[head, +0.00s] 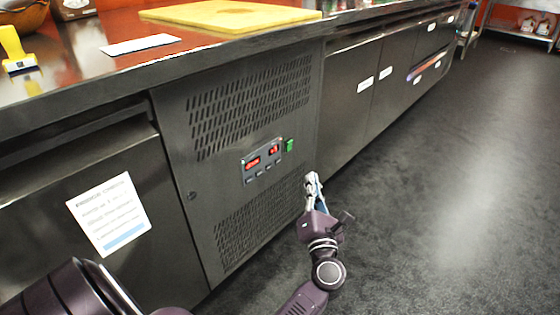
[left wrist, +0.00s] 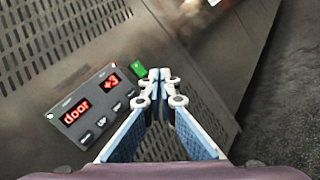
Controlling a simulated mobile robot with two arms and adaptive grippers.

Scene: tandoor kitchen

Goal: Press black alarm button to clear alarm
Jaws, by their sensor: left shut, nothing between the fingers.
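A grey control panel (head: 262,161) is set in the metal front of the fridge counter. It carries two red displays; in the left wrist view the left display (left wrist: 76,112) reads "door" and the right display (left wrist: 110,82) reads "+3". A row of small dark buttons (left wrist: 101,122) lies below the displays; their marks are too small to tell which is the alarm button. My left gripper (head: 312,180) is shut and empty, to the right of the panel and apart from the buttons. It also shows in the left wrist view (left wrist: 160,76). My right gripper is out of view.
A green switch (head: 289,145) sits just right of the panel. Vent grilles (head: 250,105) lie above and below it. A printed notice (head: 109,214) is on the door at left. The countertop (head: 110,75) overhangs above, with a yellow board (head: 230,16). The floor at right is clear.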

